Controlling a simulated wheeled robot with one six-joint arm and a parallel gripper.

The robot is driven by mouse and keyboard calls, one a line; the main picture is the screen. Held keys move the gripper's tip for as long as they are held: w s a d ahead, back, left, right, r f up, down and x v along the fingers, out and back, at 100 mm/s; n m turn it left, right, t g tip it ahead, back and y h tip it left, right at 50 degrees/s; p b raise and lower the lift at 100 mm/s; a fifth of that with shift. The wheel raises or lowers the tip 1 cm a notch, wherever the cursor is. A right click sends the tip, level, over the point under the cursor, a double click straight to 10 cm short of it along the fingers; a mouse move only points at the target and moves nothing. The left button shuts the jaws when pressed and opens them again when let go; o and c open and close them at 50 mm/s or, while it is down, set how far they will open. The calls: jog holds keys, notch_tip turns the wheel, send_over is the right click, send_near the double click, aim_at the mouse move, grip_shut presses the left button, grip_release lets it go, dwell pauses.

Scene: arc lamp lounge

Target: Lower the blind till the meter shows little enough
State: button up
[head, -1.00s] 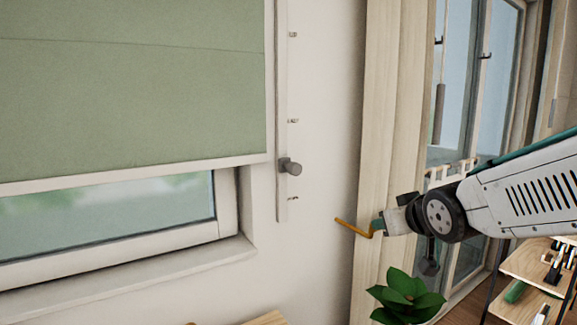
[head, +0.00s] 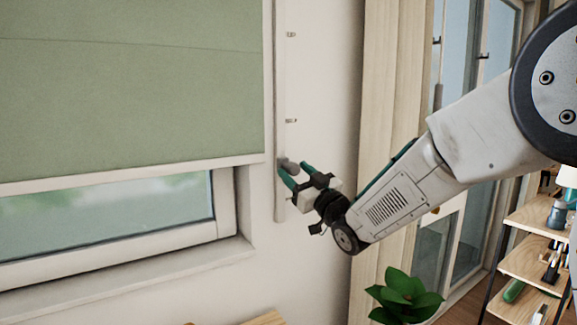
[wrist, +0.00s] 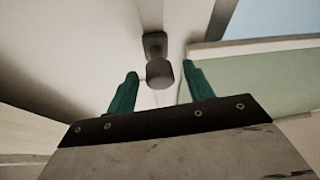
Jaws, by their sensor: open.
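The green blind (head: 130,90) covers most of the window, and its pale bottom bar lies above a strip of bare glass (head: 110,210). Beside the window a narrow vertical rail (head: 281,60) carries a grey knob (head: 290,164), low on the rail. My gripper (head: 288,173) is open at the knob. In the wrist view the knob (wrist: 160,73) shows between and just beyond the two green fingertips (wrist: 158,80), and neither finger clearly touches it. I see no meter in these frames.
Small pegs (head: 291,120) stick out of the wall right of the rail. A windowsill (head: 130,265) juts out below the glass. A green plant (head: 405,297) stands below my arm, and a shelf (head: 530,262) with several items stands at the right.

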aim_at(288, 164)
jog(key=shift+x, duration=2.05)
grip_shut()
notch_tip(288, 164, down, 12)
jog(key=shift+s+a+r, duration=0.1)
jog(key=shift+s, duration=0.05)
grip_release()
jog(key=shift+d, duration=0.2)
